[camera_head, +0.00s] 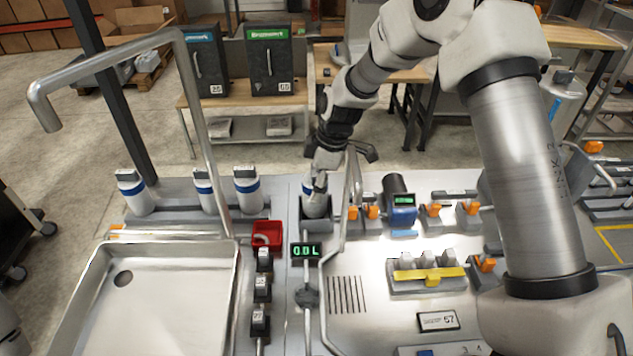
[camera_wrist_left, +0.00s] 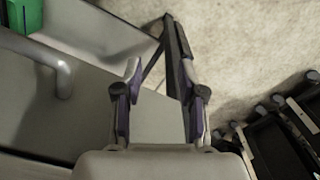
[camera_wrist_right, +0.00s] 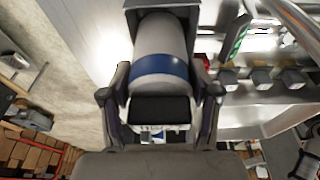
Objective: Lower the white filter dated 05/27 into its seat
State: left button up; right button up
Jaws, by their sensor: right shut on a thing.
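A white filter (camera_head: 316,206) with a blue band stands about upright at the grey seat (camera_head: 319,228) beside the red tray. My right gripper (camera_head: 319,182) comes from above and is shut on its dark top. In the right wrist view the filter (camera_wrist_right: 158,48) lies between the fingers, its far end at a dark grey square opening. I cannot tell how deep it sits, and no date is readable. Three similar filters (camera_head: 247,190) stand at the left rear. My left gripper (camera_wrist_left: 160,75) is open and empty in the left wrist view, outside the head view.
A steel sink (camera_head: 170,290) and tall bent pipe (camera_head: 190,120) are at left. A small red tray (camera_head: 267,236) and a green-lit display (camera_head: 306,251) are near the seat. A thin pipe rises just right of the filter. A blue device (camera_head: 402,213) stands farther right.

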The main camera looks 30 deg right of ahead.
jog(key=o, duration=1.7)
jog(key=shift+f, duration=0.1)
jog(key=v, duration=1.2)
